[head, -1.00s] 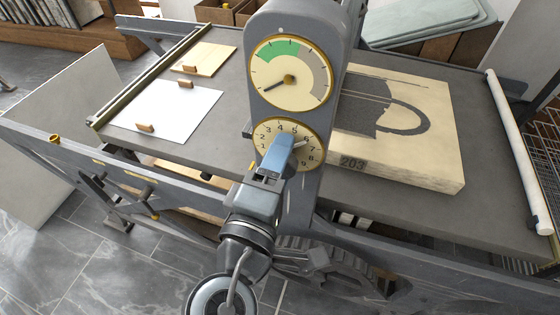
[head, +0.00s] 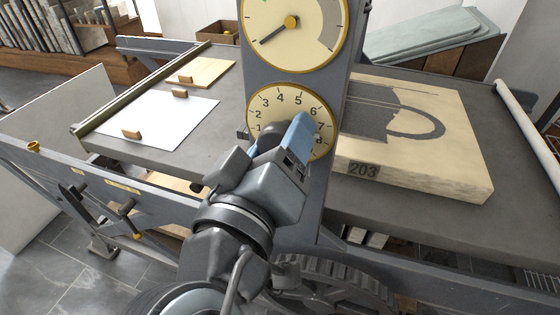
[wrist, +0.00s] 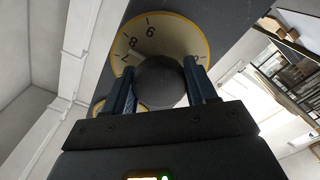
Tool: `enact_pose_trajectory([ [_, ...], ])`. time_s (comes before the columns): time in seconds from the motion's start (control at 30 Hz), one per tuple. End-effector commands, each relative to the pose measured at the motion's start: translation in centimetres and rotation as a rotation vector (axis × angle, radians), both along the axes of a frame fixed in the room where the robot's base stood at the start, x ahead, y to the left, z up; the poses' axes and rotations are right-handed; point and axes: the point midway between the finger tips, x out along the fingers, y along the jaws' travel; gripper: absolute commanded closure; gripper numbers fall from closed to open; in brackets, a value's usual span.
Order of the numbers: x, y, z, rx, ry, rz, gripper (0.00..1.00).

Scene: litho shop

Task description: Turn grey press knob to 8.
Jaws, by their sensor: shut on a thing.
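The grey press knob (wrist: 160,85) shows in the wrist view as a dark round cap in front of its dial. My gripper (wrist: 159,76) has one finger on each side of it and is shut on it.
A gauge (head: 285,50) above the dial has its needle toward the lower left. A pale stone block marked 203 (head: 440,160) lies on the press bed to the right. White paper (head: 165,120) lies to the left. The grey post (head: 345,65) carries both dials.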

Motion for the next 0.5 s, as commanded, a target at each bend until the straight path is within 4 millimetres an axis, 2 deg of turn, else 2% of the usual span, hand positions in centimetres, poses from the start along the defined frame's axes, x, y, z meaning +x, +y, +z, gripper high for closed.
enact_pose_trajectory([
  [0.03, 0.03, -0.02, -0.57, 0.031, -0.01, -0.001, 0.74],
  [0.5, 0.0, 0.05, -0.25, 0.19, -0.065, 0.0, 0.74],
])
